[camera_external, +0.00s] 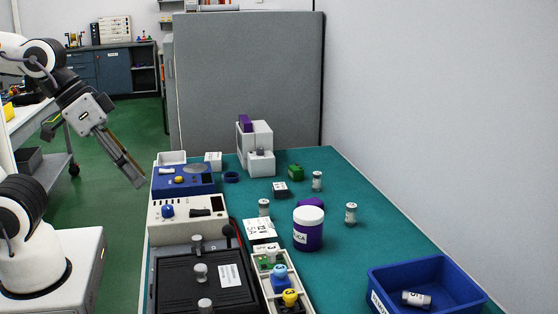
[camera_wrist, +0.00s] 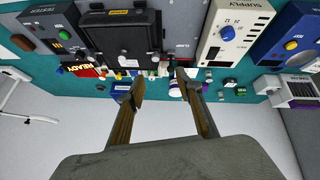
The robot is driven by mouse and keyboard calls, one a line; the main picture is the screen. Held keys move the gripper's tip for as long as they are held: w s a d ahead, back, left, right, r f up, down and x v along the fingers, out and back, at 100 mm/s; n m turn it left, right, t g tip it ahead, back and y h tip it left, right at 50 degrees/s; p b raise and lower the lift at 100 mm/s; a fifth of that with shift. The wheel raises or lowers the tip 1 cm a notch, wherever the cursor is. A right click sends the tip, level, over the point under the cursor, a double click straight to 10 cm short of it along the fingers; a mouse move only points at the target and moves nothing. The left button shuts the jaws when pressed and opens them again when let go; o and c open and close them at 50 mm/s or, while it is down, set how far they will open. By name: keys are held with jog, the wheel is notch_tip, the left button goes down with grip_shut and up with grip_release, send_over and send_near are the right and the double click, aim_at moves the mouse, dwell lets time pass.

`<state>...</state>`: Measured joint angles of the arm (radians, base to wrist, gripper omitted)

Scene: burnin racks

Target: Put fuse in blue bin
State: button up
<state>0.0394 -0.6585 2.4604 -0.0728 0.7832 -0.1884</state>
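The blue bin (camera_external: 450,272) stands at the front right of the teal bench in the external view. A white fuse with metal ends (camera_external: 416,299) lies inside it. Three similar fuses stand upright on the bench: one towards the back (camera_external: 317,181), one at the right (camera_external: 351,213) and one near the middle (camera_external: 264,208). My gripper (camera_external: 138,180) is over the left edge of the bench, pointing down and right, away from the bin and fuses. In the wrist view its fingers (camera_wrist: 160,88) are apart with nothing held between them.
A white-lidded purple jar (camera_external: 308,229) stands mid-bench. A cream supply unit (camera_external: 188,217), a blue meter (camera_external: 183,179) and a black lidded box (camera_external: 205,282) line the left side. A tray of coloured parts (camera_external: 282,281) lies beside the box. The right-middle bench is mostly clear.

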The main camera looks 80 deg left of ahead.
jog(key=s, duration=0.1)
jog(key=s+a+f+m, duration=0.1)
jog(key=s, duration=0.1)
jog(key=s+a+m, duration=0.1)
jog(key=shift+s+a+f+g+y, duration=0.15)
jog(key=shift+a+g+y, duration=0.05)
jog(key=shift+g+y, duration=0.2)
